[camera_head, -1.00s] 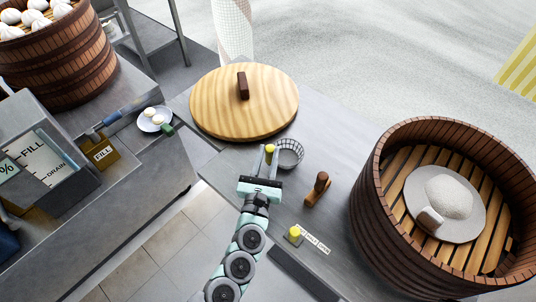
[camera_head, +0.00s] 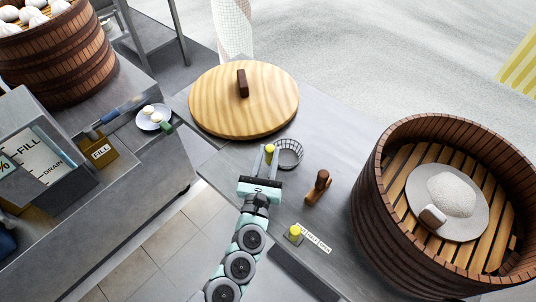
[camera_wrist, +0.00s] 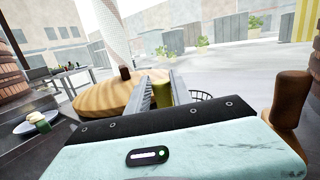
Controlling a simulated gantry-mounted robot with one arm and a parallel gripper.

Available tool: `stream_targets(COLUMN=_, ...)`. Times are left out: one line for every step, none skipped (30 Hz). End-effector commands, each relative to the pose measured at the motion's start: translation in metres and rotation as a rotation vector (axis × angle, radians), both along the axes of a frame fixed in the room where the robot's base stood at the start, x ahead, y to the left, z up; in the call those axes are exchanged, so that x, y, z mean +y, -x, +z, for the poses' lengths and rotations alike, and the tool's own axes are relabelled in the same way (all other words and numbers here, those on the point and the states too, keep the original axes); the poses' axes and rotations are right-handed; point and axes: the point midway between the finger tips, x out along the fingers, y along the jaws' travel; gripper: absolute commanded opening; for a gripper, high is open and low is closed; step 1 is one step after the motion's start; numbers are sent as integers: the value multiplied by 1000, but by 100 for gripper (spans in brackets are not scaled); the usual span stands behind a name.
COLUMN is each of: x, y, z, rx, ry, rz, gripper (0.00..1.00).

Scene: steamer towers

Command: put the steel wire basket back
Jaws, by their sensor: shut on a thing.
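The steel wire basket (camera_head: 289,153) is a small dark mesh bowl at the counter's middle, just in front of the wooden lid. Its rim also shows in the wrist view (camera_wrist: 201,96), right of the fingers. My gripper (camera_head: 266,160) is at the basket's left side, shut on a yellow-green grip (camera_wrist: 163,89) that stands between the fingers and appears to be the basket's handle. The join between grip and basket is hidden. I cannot tell whether the basket touches the counter.
A round wooden lid (camera_head: 225,108) lies behind the basket. A brown wooden handle (camera_head: 317,187) stands to the right, and a yellow button (camera_head: 295,232) nearer. A large wooden steamer (camera_head: 375,215) with a plate inside stands far right. A small plate (camera_head: 148,124) is at left.

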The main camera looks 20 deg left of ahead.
Motion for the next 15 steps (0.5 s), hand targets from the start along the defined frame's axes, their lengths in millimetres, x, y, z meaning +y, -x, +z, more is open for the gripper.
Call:
stream_targets(x=0, y=0, z=-1, rx=-1, ry=0, rz=0, gripper=0)
stream_targets(x=0, y=0, z=-1, rx=-1, ry=0, rz=0, gripper=0)
stream_targets(x=0, y=0, z=-2, rx=-1, ry=0, rz=0, gripper=0)
stream_targets(x=0, y=0, z=-2, rx=-1, ry=0, rz=0, gripper=0)
stream_targets(x=0, y=0, z=-3, rx=-1, ry=0, rz=0, gripper=0)
stream_targets(x=0, y=0, z=-4, rx=-1, ry=-1, rz=0, gripper=0)
stream_targets(x=0, y=0, z=-4, rx=-1, ry=0, rz=-1, gripper=0)
stream_targets(x=0, y=0, z=-4, rx=-1, ry=-1, rz=0, gripper=0)
stream_targets(x=0, y=0, z=-5, rx=-1, ry=-1, rz=0, gripper=0)
stream_targets(x=0, y=0, z=-5, rx=-1, ry=-1, rz=0, gripper=0)
stream_targets(x=0, y=0, z=-5, rx=-1, ry=0, rz=0, gripper=27)
stream_targets(x=0, y=0, z=-5, rx=-1, ry=0, rz=0, gripper=31)
stream_targets(x=0, y=0, z=-5, rx=-1, ry=0, rz=0, gripper=33)
stream_targets(x=0, y=0, z=-5, rx=-1, ry=0, rz=0, gripper=36)
stream_targets(x=0, y=0, z=-5, rx=-1, ry=0, rz=0, gripper=39)
